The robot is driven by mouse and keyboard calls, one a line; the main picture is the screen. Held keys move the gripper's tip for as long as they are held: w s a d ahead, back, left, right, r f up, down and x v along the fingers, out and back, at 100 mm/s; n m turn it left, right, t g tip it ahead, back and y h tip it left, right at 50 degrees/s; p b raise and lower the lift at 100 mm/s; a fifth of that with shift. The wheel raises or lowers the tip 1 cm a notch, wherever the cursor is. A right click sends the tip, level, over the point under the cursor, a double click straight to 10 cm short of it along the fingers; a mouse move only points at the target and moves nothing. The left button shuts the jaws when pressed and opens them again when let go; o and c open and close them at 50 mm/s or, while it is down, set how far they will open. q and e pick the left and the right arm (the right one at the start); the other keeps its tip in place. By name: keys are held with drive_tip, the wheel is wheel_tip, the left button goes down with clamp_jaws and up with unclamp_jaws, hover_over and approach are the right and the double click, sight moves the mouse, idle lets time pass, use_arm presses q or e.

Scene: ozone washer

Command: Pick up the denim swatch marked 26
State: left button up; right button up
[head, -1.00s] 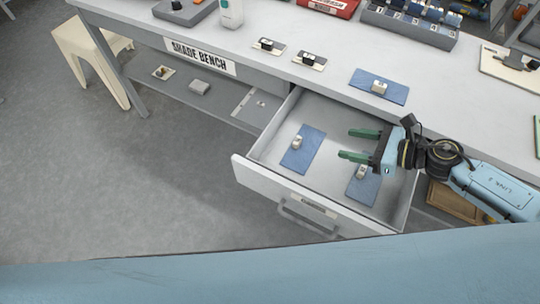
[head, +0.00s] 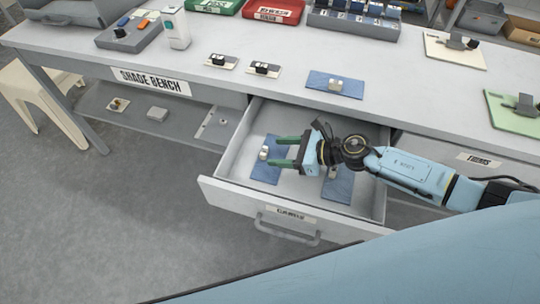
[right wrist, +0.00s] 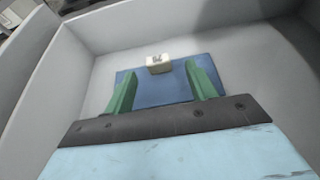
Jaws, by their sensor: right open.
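A blue denim swatch (head: 267,175) lies flat on the left side of the open drawer's floor, with a pale tag block (head: 264,152) on it. In the right wrist view the swatch (right wrist: 155,92) lies ahead, its tag block (right wrist: 159,64) at the far edge; the dark mark on it is too small to read surely. My right gripper (head: 273,151) is open and empty, its green fingers pointing left above this swatch. A second denim swatch (head: 338,188) lies at the drawer's right, partly hidden by my arm. A third swatch (head: 318,80) lies on the bench top. My left gripper is out of view.
The drawer's walls (head: 235,190) surround the two swatches. The bench top (head: 420,110) holds two small tagged cards, a white bottle (head: 176,28), red and green trays and a grey rack (head: 352,22). A stool (head: 35,105) stands at the left.

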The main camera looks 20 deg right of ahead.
sight(267, 152)
drive_tip(key=x, duration=0.3)
drive_tip(key=shift+a, duration=0.2)
drive_tip(key=c, duration=1.1)
drive_tip(key=shift+o, duration=0.2)
